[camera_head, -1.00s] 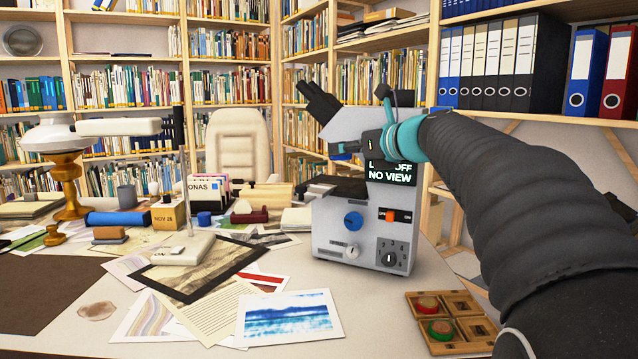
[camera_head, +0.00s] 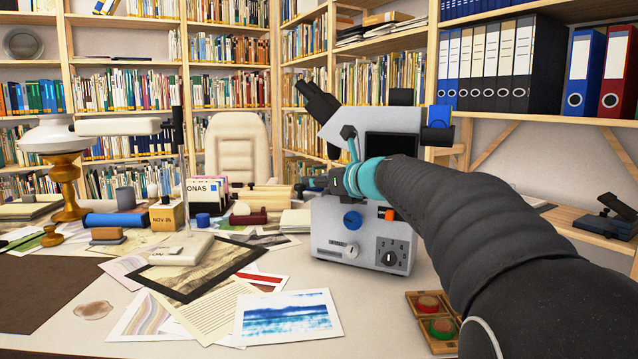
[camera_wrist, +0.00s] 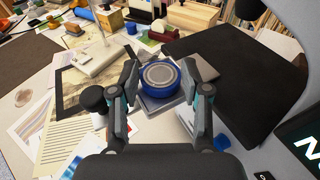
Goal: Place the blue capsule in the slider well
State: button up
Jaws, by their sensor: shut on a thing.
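The blue capsule (camera_wrist: 160,83) has a grey round top and sits between the two fingers of my gripper (camera_wrist: 160,85) in the wrist view. The fingers are shut on its sides. A grey plate (camera_wrist: 203,69), seemingly the slider, shows behind and below the capsule, beside the black stage (camera_wrist: 238,62). The well is not visible; the capsule covers what lies under it. I cannot tell whether the capsule touches the plate. In the head view my gripper (camera_head: 328,184) is at the microscope's (camera_head: 350,235) left side, and the capsule cannot be made out there.
A wooden tray (camera_head: 409,297) with a red capsule (camera_head: 428,302) and a green capsule (camera_head: 441,328) is at the front right, partly behind my arm. Prints (camera_head: 288,316) cover the table left of the microscope.

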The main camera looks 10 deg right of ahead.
jog(key=o, duration=0.9)
jog(key=shift+c, duration=0.2)
